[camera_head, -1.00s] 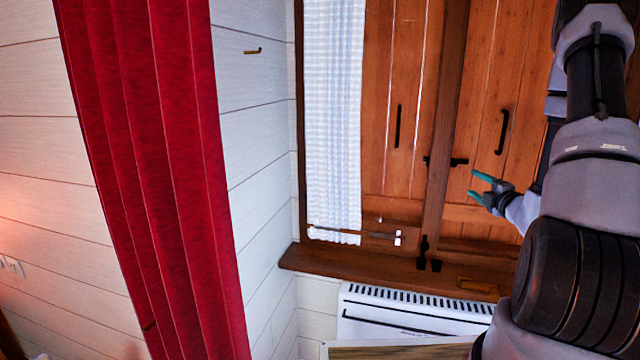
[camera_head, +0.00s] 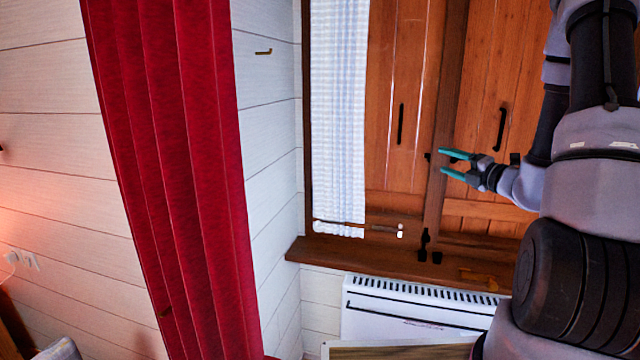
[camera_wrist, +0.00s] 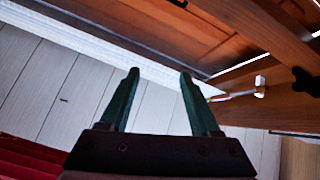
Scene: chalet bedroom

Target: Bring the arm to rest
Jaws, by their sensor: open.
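My gripper (camera_head: 447,163) has teal fingers and is open, with nothing between them. In the head view it shows in front of the wooden shutters (camera_head: 478,60), near the dark upright between the panels, with its fingers pointing left. My arm comes in from the right edge, bent. In the wrist view my gripper (camera_wrist: 158,75) shows its two fingers apart, with the white plank wall (camera_wrist: 60,75) and the pale curtain edge beyond them. I cannot tell how far the fingertips are from the shutters.
A red curtain (camera_head: 185,170) hangs at the left. A white patterned curtain (camera_head: 338,110) hangs beside the shutters. Below are a wooden sill (camera_head: 365,262) and a white heater (camera_head: 410,306). A board-like top (camera_head: 400,351) shows at the bottom edge.

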